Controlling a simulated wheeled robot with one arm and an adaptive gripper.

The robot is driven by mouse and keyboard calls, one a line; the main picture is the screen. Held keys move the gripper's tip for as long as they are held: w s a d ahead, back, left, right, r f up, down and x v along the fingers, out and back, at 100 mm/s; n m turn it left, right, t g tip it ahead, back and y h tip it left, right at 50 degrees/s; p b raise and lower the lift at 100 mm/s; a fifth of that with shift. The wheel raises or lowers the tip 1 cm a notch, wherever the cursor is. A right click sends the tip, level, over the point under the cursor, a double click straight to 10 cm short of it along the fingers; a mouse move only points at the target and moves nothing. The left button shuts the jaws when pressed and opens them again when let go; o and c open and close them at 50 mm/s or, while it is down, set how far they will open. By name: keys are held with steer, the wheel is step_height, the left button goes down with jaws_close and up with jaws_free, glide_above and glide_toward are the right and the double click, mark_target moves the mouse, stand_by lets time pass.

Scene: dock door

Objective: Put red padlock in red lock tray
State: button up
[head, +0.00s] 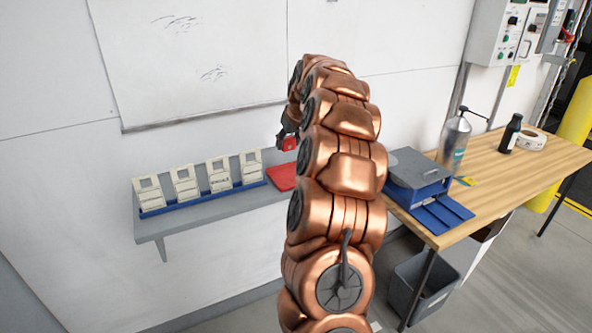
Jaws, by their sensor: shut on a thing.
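The red padlock (289,143) shows as a small red block at my gripper (284,138), just left of my copper arm. My gripper is shut on it and holds it above the shelf. The red lock tray (281,177) lies on the right part of the grey wall shelf, below the padlock. My arm hides the tray's right side and part of my gripper. The padlock appears apart from the tray, with a gap between them.
A blue rack (205,195) with several cream holders stands on the grey shelf (190,222), left of the tray. A wooden table (490,180) at right bears a grey-blue box (416,178), a spray bottle (454,140) and a black bottle (511,133). A grey bin (422,285) stands below.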

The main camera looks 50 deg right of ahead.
mark_target(291, 150)
steer(key=shift+w+d+f, duration=0.1)
steer(key=shift+w+f, duration=0.05)
steer(key=shift+w, duration=0.1)
steer(key=shift+f, duration=0.25)
step_height(291, 150, down, 4)
steer(key=shift+s+d+f+p, duration=0.1)
steer(key=shift+s+f+p, duration=0.05)
steer(key=shift+p, duration=0.75)
step_height(291, 150, down, 4)
steer(key=shift+f+p, duration=0.15)
steer(key=shift+p, duration=0.65)
steer(key=shift+f, duration=0.3)
steer(key=shift+f, duration=0.15)
steer(key=o, duration=1.2)
